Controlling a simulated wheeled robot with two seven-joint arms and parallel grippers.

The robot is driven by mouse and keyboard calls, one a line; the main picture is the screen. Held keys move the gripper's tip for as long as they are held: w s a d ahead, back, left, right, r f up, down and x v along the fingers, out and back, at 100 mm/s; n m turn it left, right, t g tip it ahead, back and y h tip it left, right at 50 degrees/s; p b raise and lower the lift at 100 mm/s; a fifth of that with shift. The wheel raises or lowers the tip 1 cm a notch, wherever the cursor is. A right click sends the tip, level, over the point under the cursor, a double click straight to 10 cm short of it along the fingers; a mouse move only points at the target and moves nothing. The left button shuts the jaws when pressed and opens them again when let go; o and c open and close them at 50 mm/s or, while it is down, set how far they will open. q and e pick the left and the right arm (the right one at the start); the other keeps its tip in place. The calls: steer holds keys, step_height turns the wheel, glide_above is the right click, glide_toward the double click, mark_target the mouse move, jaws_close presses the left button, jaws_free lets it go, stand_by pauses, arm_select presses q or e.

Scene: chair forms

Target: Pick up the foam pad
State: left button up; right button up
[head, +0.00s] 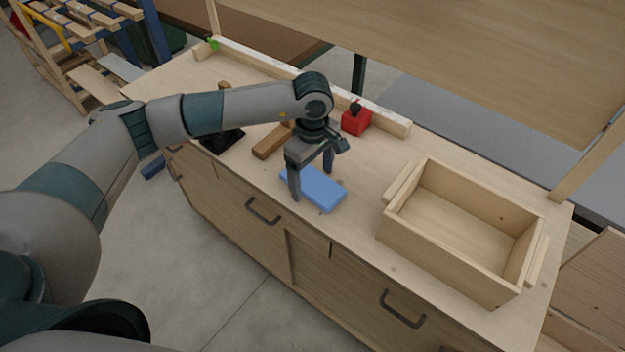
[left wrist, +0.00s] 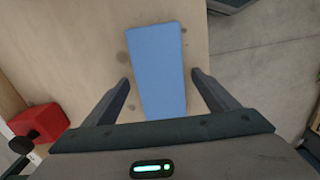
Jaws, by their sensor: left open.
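The foam pad (head: 318,190) is a flat blue block lying on the wooden workbench top (head: 365,218), close to its front edge. My left gripper (head: 312,184) is above the pad, pointing down, with its fingers apart. In the left wrist view the pad (left wrist: 157,70) lies lengthwise between the two open fingers of my left gripper (left wrist: 163,88), with a gap on each side. The near end of the pad is hidden behind the gripper body. My right gripper is in neither view.
An open wooden box (head: 455,245) stands to the right of the pad. A red block with a dark knob (head: 356,120) and a brown wooden piece (head: 270,142) lie behind it. A long pale rail (head: 260,62) runs along the back. Bare bench lies between pad and box.

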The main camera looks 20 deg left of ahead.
mark_target(313, 181)
arm_select(q)
steer(key=shift+f, duration=0.15)
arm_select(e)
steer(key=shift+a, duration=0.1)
arm_select(q)
steer(key=c, duration=1.1)
